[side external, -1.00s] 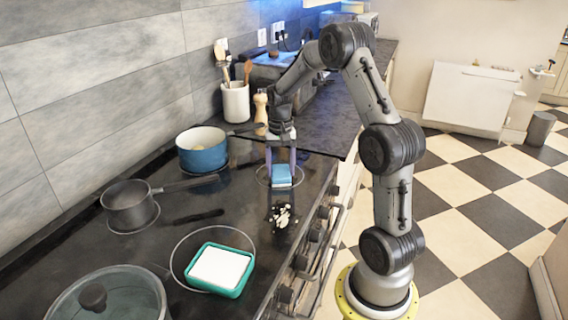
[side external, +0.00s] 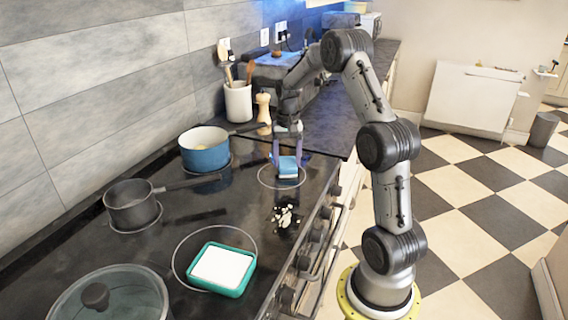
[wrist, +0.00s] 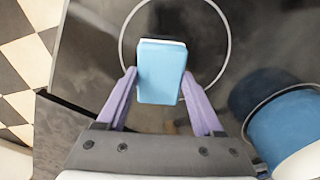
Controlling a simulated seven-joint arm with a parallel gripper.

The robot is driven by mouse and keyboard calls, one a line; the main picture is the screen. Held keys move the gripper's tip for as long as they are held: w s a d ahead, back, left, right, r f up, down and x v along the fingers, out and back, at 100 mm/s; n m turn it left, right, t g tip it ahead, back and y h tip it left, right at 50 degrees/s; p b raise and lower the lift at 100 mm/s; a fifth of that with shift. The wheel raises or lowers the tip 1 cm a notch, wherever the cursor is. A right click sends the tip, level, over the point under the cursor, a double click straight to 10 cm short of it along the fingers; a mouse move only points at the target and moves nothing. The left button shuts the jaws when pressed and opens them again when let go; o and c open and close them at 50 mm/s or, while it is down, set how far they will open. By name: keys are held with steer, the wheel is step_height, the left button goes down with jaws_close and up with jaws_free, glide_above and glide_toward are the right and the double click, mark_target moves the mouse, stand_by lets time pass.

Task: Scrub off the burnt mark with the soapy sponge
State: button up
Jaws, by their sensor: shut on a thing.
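My gripper (side external: 288,158) has purple fingers and is shut on a blue sponge (side external: 288,168) with a white layer. The sponge is over the burner ring in the middle of the black cooktop; I cannot tell whether it touches the surface. In the wrist view, the sponge (wrist: 161,72) sits between the fingertips, slightly turned. A dark patch with pale, crumbly bits (side external: 285,216), seemingly the burnt mark, lies on the cooktop nearer the camera than the sponge. It does not show in the wrist view.
A teal tray with white contents (side external: 248,282) stands nearer the camera. A blue pot (side external: 205,158), a grey saucepan (side external: 132,208) and a lidded pan (side external: 110,305) stand along the left. Knobs (side external: 303,262) line the right front edge. A pepper mill (side external: 263,112) stands behind.

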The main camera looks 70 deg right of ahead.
steer(key=shift+d, duration=0.5)
steer(key=a, duration=0.7)
steer(key=shift+a, duration=0.15)
steer(key=shift+a+r, duration=0.1)
steer(key=shift+a, duration=0.15)
steer(key=shift+d+r, duration=0.1)
steer(key=shift+r, duration=0.7)
step_height(320, 180, up, 6)
steer(key=shift+r, duration=0.15)
